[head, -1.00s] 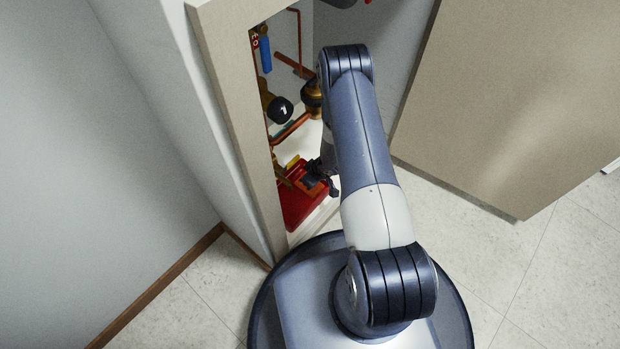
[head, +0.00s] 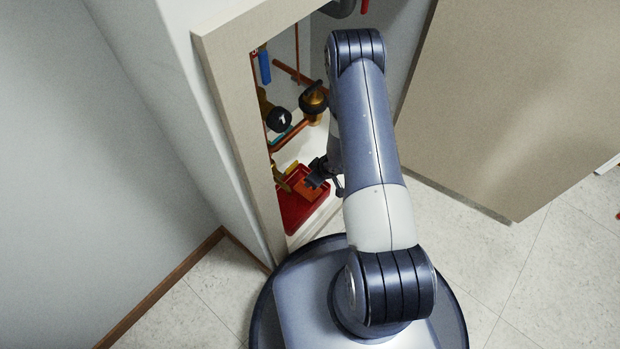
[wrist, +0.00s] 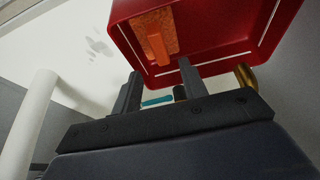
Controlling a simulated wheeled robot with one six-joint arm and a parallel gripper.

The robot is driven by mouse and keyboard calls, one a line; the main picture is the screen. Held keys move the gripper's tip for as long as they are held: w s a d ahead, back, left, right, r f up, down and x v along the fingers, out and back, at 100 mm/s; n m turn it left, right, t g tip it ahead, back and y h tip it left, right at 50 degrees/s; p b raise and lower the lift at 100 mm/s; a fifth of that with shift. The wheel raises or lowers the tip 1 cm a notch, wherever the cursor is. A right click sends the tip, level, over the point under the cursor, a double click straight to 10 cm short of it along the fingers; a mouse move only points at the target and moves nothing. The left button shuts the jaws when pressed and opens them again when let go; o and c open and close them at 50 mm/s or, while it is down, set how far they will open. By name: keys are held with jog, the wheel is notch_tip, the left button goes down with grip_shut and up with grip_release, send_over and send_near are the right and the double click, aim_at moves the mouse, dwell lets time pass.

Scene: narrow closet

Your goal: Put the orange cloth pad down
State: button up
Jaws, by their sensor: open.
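The orange cloth pad (head: 309,190) lies in the red tray (head: 300,216), low inside the closet opening. In the wrist view the pad (wrist: 155,38) shows as a rough orange patch with a smoother orange strip across it, inside the tray (wrist: 200,64). My gripper (head: 317,178) is beside the pad at the tray in the head view. My arm hides part of the tray's right side.
Copper pipes, a blue handle (head: 265,67), a black round knob (head: 278,119) and a brass fitting (head: 314,102) crowd above the tray. The closet frame (head: 236,120) stands close on the left. An open door panel (head: 510,110) is on the right. A white pipe (wrist: 30,125) shows in the wrist view.

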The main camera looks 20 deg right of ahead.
jog(key=p+v, duration=0.1)
jog(key=v, duration=0.4)
jog(key=b+x, duration=0.5)
jog(key=x, duration=0.8)
jog(key=shift+s+d, duration=0.1)
jog(key=shift+s, duration=0.05)
notch_tip(320, 180, up, 4)
jog(key=shift+f+p, duration=0.1)
jog(key=shift+p, duration=1.1)
jog(key=shift+r+p, duration=0.3)
jog(key=shift+r, duration=0.35)
